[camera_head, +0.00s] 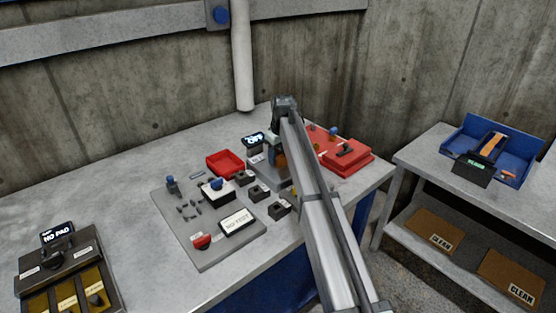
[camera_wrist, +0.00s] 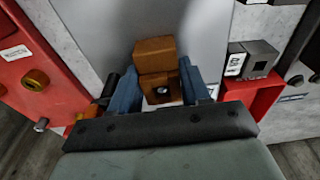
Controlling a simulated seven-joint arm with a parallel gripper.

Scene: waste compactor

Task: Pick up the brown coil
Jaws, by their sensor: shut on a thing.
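The brown coil (camera_wrist: 155,56) is a blocky brown piece with a dark round opening on its lower part, in the middle of the wrist view. My gripper (camera_wrist: 161,92) is shut on it, with one blue finger on each side. In the head view the coil (camera_head: 280,160) shows as a small brown patch below my gripper (camera_head: 274,143), partly hidden by my arm. I cannot tell whether the coil touches the surface under it.
A red plate with parts (camera_head: 345,152) lies right of my arm. A red tray (camera_head: 225,163) and a grey board (camera_head: 205,250) with small black blocks lie left. A blue bin (camera_head: 520,165) stands on the right table. Bare tabletop lies left of the board.

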